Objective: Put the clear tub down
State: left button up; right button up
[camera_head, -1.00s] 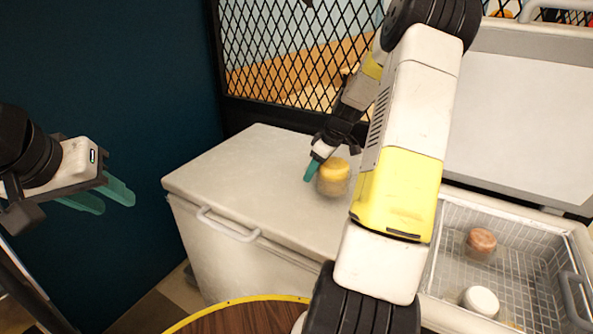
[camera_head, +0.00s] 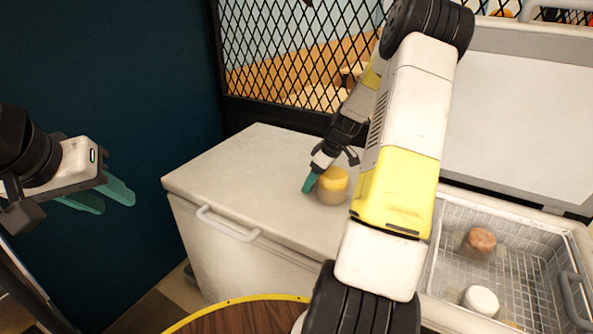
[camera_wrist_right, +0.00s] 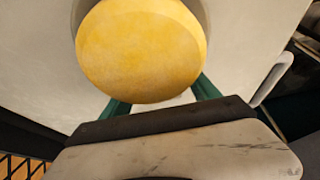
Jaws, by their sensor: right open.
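The clear tub with a yellow top (camera_head: 333,184) stands upright on the white closed freezer lid (camera_head: 255,170). My right gripper (camera_head: 325,177) is at the tub, with one teal finger showing on its left side; the other is mostly hidden. In the right wrist view, the round yellow top (camera_wrist_right: 140,50) fills the upper middle, and the two teal fingers of my right gripper (camera_wrist_right: 160,97) are spread apart on either side of it. The jaws are open. My left gripper (camera_head: 100,197) is at the far left, away from the tub, its teal fingers apart and empty.
An open freezer with a wire basket (camera_head: 510,265) is at the right, holding a tub with a reddish-brown top (camera_head: 480,241) and a white-topped tub (camera_head: 480,300). A black mesh (camera_head: 290,60) stands behind. A round wooden table (camera_head: 245,318) is in front. The freezer lid's left part is clear.

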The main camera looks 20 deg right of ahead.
jog(key=v, duration=1.1)
jog(key=shift+r, duration=0.25)
jog(key=shift+s+r, duration=0.15)
jog(key=shift+r, duration=0.2)
jog(key=s+a+r+m+h, duration=0.1)
jog(key=s+a+r, duration=0.2)
jog(key=a+r, duration=0.35)
jog(key=s+a+r+m+t, duration=0.1)
jog(key=s+a+r+m, duration=0.2)
jog(key=s+a, duration=0.4)
jog(key=s+a+r+m+t, duration=0.1)
jog(key=s+a+r+m, duration=0.2)
jog(key=s+a, duration=0.4)
jog(key=s, duration=0.6)
jog(key=shift+s+r+m+t, duration=0.3)
jog(key=shift+s+r+t, duration=0.05)
jog(key=shift+r+t, duration=0.05)
